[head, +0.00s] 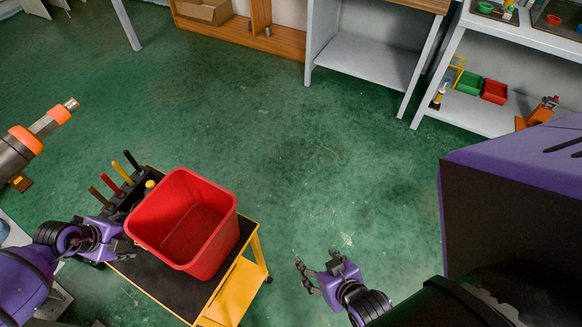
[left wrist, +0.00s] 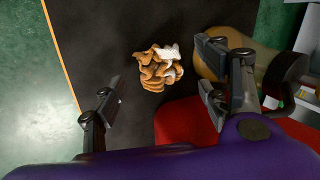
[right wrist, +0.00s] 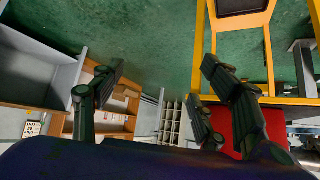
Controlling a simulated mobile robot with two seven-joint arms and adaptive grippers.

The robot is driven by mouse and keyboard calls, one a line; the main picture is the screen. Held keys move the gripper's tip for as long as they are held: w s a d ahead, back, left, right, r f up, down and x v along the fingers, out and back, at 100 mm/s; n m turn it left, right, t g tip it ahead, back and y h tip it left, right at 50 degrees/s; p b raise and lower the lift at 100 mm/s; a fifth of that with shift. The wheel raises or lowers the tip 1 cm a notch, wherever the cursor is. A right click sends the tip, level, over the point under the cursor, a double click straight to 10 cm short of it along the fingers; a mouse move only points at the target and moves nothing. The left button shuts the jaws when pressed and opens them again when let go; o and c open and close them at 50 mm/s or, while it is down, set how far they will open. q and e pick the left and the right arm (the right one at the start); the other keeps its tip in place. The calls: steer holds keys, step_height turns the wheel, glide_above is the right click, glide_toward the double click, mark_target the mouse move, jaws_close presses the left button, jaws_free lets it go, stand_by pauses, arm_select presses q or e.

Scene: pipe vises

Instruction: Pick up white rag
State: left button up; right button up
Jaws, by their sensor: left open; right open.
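A crumpled cloth bundle (left wrist: 157,72) lies on the dark top of the yellow cart (head: 165,288). It is mostly tan-orange with a white part (left wrist: 171,53) at its upper right; I cannot tell if this is one rag or two. In the head view I cannot make it out. My left gripper (head: 122,240) is beside the red bin. In the left wrist view this gripper (left wrist: 155,82) is open and empty, its fingers on either side of the bundle in the picture, not touching it. My right gripper (head: 306,276) is open and empty, right of the cart over the floor.
A red bin (head: 222,240) stands on the cart, close to my left gripper. A black tool holder (head: 125,196) with several handles is behind it. An orange-and-grey device (head: 30,148) is at the left. Green floor is clear in the middle; shelves line the back.

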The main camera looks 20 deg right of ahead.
arm_select(q)
steer(key=x, duration=0.3)
steer(key=shift+s, duration=0.15)
steer(key=shift+c, duration=0.3)
steer(key=c, duration=0.5)
steer(key=shift+c, duration=0.4)
arm_select(e)
steer(key=shift+s+d+f, duration=0.15)
steer(key=shift+s+f, duration=0.15)
steer(key=shift+s, duration=0.25)
steer(key=shift+s+d+f, duration=0.1)
steer(key=shift+s+f, duration=0.15)
steer(key=shift+s, duration=0.3)
arm_select(q)
steer(key=shift+f, duration=0.1)
